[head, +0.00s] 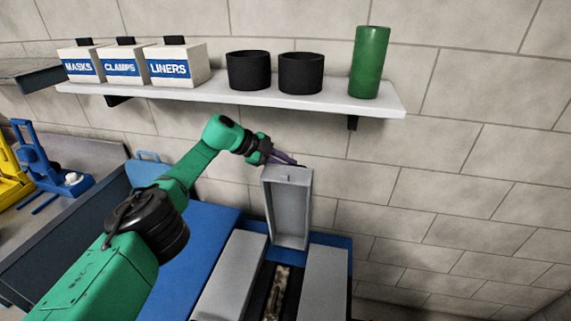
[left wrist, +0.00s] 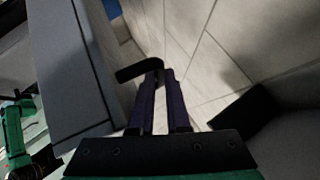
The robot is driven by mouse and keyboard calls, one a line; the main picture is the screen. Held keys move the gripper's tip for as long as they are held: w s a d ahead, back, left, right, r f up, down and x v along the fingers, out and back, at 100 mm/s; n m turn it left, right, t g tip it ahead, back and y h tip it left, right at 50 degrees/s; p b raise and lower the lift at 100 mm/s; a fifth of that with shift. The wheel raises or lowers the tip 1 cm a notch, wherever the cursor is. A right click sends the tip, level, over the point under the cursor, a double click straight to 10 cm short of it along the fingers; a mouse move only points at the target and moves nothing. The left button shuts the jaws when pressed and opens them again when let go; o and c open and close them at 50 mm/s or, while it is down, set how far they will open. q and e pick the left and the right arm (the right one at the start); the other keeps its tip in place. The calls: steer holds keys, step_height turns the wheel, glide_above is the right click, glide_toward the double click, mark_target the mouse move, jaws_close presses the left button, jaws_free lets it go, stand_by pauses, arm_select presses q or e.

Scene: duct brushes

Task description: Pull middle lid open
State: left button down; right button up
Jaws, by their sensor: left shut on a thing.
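The middle lid (head: 288,208) is a grey panel with a raised rim, standing steeply up at the back of the blue unit (head: 196,262), between two flat grey lids. My left gripper (head: 291,163) is at the top edge of the middle lid, its purple fingers shut on the lid's handle. In the left wrist view the purple fingers (left wrist: 160,85) are close together on the dark bent handle (left wrist: 138,71). The grey panel beside them is the lid (left wrist: 68,70). My right gripper is not in view.
The left lid (head: 231,276) and right lid (head: 324,284) lie flat; a dark open compartment (head: 277,291) shows between them. A white shelf (head: 240,94) above holds labelled boxes, two black cups and a green cylinder (head: 370,62). A block wall is close behind.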

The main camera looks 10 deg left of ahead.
arm_select(q)
steer(key=shift+w+r, duration=0.15)
steer(key=c, duration=0.9)
jaws_free()
steer(key=shift+s+f, duration=0.2)
steer(key=shift+a, duration=0.1)
steer(key=b+v, duration=0.3)
steer(key=v, duration=1.2)
steer(key=shift+b, duration=0.3)
